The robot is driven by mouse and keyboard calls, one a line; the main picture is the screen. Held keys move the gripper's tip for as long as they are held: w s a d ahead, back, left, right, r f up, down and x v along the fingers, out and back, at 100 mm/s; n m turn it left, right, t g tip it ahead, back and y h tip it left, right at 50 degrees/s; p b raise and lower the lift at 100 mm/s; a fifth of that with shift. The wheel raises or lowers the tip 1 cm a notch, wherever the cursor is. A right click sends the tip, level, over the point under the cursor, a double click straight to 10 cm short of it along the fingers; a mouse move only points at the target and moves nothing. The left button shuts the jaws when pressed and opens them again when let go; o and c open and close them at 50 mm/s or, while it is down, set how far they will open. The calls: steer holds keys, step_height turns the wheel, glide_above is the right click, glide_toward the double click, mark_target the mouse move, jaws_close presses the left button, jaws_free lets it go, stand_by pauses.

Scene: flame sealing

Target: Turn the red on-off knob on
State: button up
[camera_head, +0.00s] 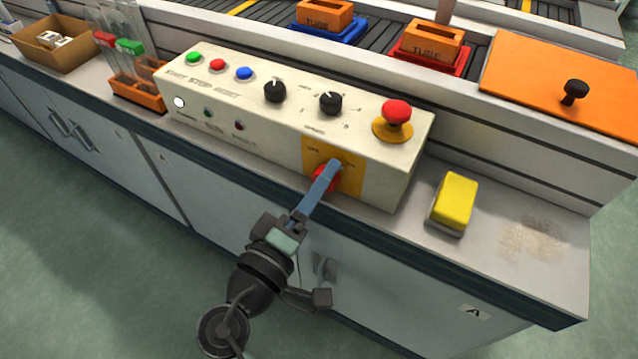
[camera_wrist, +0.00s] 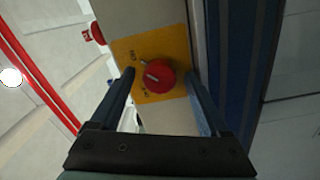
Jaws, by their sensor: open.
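The red on-off knob (camera_wrist: 154,75) sits on a yellow plate (camera_wrist: 130,48) on the front of the cream control box (camera_head: 270,120). In the head view the red knob (camera_head: 319,181) is mostly hidden behind my gripper (camera_head: 332,172). In the wrist view my gripper (camera_wrist: 160,75) is open, with one blue finger on each side of the knob. I cannot tell whether the fingers touch it. A white mark on the knob's face runs at a slant; small labels on the plate are too blurred to read surely.
The box also carries a red mushroom button (camera_head: 397,112), black dials (camera_head: 330,103) and several coloured buttons. A yellow sponge (camera_head: 454,202) lies right of the box on the bench. Test tubes (camera_head: 128,50) stand in an orange rack (camera_head: 135,92) at the left.

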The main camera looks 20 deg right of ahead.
steer(key=p+v, duration=0.1)
steer(key=v, duration=1.2)
steer(key=w+a+r+m+t+y, duration=0.1)
steer(key=w+r+m+t+y, duration=0.2)
steer(key=w+r, duration=0.55)
steer(key=w+r+m+t+y, duration=0.1)
steer(key=w+r+t+y, duration=0.3)
steer(key=r, duration=0.7)
steer(key=s+a+r+t+y+p, duration=0.1)
steer(key=s+r+t+y, duration=0.35)
steer(key=r, duration=0.95)
steer(key=s+a+r+t+y, duration=0.1)
steer(key=s+r+t+y, duration=0.35)
steer(key=r, duration=1.05)
step_height(320, 180, up, 26)
steer(key=h+p, duration=0.1)
steer(key=p, duration=2.7)
steer(key=shift+s+a+r+h, duration=0.2)
steer(key=shift+a+h, duration=0.1)
